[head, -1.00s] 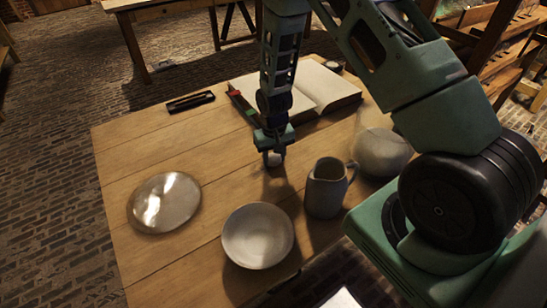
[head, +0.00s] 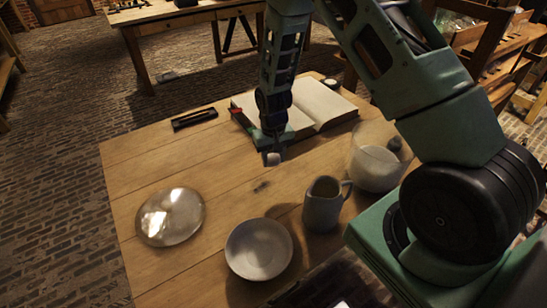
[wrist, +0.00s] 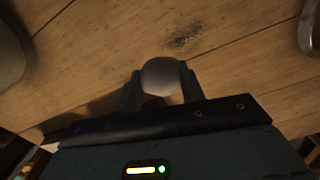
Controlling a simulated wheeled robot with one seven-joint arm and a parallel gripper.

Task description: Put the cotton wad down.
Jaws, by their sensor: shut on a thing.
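The cotton wad (head: 273,159) is a small, rounded, off-white lump. My gripper (head: 272,153) is shut on it, above the middle of the wooden table, between the open book and the bowl. In the wrist view the wad (wrist: 161,76) sits between the two fingertips of my gripper (wrist: 158,84). Bare table boards show beyond it. The exact height above the table is hard to tell.
An open book (head: 325,103) lies behind my gripper, with a black tray (head: 194,118) to its left. A glass jar (head: 376,168), a grey jug (head: 323,205), a bowl (head: 258,249) and a shiny round disc (head: 170,216) stand around. The table (head: 225,180) is clear at centre left.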

